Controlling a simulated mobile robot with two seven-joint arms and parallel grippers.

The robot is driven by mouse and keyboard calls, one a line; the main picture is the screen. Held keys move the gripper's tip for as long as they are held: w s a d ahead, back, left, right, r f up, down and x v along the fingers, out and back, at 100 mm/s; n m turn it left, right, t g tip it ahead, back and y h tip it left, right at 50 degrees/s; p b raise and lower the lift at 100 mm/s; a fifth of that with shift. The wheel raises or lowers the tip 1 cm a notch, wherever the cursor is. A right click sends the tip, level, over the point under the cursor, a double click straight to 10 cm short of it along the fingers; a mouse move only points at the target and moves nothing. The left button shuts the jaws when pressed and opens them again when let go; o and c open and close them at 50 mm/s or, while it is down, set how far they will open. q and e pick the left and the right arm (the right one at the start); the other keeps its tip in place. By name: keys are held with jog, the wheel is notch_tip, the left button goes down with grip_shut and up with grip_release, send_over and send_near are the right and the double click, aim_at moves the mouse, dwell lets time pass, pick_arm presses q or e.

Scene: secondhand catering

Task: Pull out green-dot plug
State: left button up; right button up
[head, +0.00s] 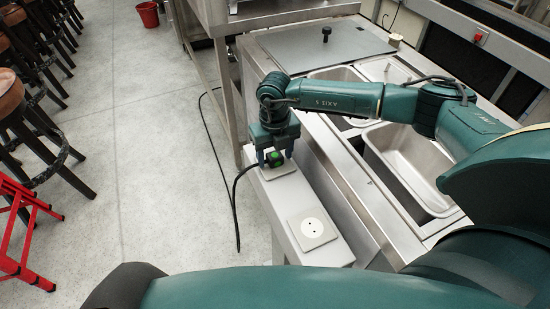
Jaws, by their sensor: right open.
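The green-dot plug (275,158) is black with a bright green mark on top. It sits at a socket plate (283,173) on the far part of the narrow steel ledge, and its black cable (236,200) hangs over the ledge's left side to the floor. My right gripper (276,156) points down over the plug, its open fingers on either side of it. I cannot tell whether the fingers touch it. The gripper and plug hide part of the plate. My left gripper is not in view.
An empty round socket (312,228) on a square plate is nearer on the ledge (334,254). Steel basins (412,160) lie to the right under my right arm. Stools (35,125) and a red folding frame (22,225) stand left. The floor between is mostly clear.

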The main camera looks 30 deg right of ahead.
aim_at(275, 155)
dwell(0.4)
jog(key=shift+c, duration=0.4)
jog(key=c, duration=1.2)
jog(key=shift+r, duration=0.1)
jog(key=shift+r, duration=0.1)
jog(key=shift+r+p, duration=2.25)
jog(key=shift+r, duration=0.6)
